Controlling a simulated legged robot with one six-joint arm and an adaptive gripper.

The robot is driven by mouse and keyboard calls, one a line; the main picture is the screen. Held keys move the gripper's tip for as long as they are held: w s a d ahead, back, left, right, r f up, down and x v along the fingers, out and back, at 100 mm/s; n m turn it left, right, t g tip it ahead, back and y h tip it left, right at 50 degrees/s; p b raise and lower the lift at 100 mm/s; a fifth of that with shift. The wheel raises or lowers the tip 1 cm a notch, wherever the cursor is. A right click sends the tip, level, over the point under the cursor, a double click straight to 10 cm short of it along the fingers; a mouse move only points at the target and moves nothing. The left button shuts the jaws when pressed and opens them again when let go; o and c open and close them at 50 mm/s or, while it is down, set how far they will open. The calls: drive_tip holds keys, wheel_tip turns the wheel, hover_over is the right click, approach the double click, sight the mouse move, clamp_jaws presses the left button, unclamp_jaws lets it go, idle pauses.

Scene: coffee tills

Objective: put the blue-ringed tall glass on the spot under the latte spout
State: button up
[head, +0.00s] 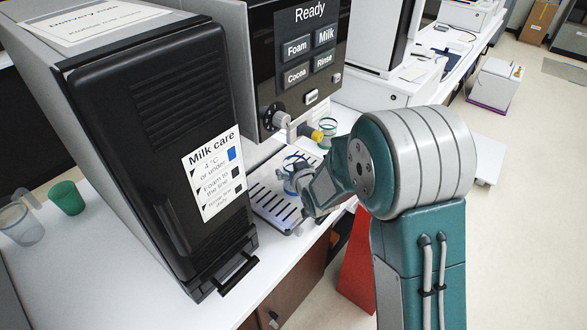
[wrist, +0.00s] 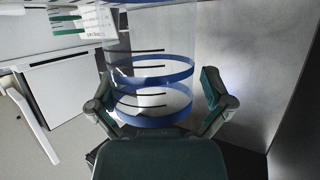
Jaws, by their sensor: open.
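The blue-ringed tall glass (head: 293,160) is clear with blue bands. In the head view it is at the drip tray (head: 259,207), partly hidden by my gripper (head: 302,186). In the wrist view, the glass (wrist: 150,76) is between the two fingers of my gripper (wrist: 162,104). The fingers are spread, with gaps visible on both sides of the glass. The glass looks upright; its base is hidden in the head view. I cannot read which spout is for latte.
A green-banded glass (head: 328,127) stands behind the yellow tip. The black milk cooler (head: 160,130) is close on the left of the tray. A green cup (head: 67,197) and a clear jug (head: 21,222) are at the far left. The coffee machine (head: 300,60) rises behind.

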drive_tip(key=s+d+r+m+g+h, duration=0.1)
drive_tip(key=s+d+r+h, duration=0.1)
drive_tip(key=s+d+r, duration=0.6)
drive_tip(key=s+d+r+m+g+h, duration=0.2)
drive_tip(key=s+d+r, duration=0.3)
drive_tip(key=s, duration=0.5)
drive_tip(key=s+d+r+g, duration=0.2)
drive_tip(key=s, duration=0.6)
drive_tip(key=s+d+r+m+g, duration=0.1)
drive_tip(key=s+d+g, duration=0.1)
drive_tip(key=s, duration=0.6)
drive_tip(key=shift+d+r+h, duration=0.2)
drive_tip(key=shift+r+h, duration=0.15)
drive_tip(key=shift+h, duration=0.05)
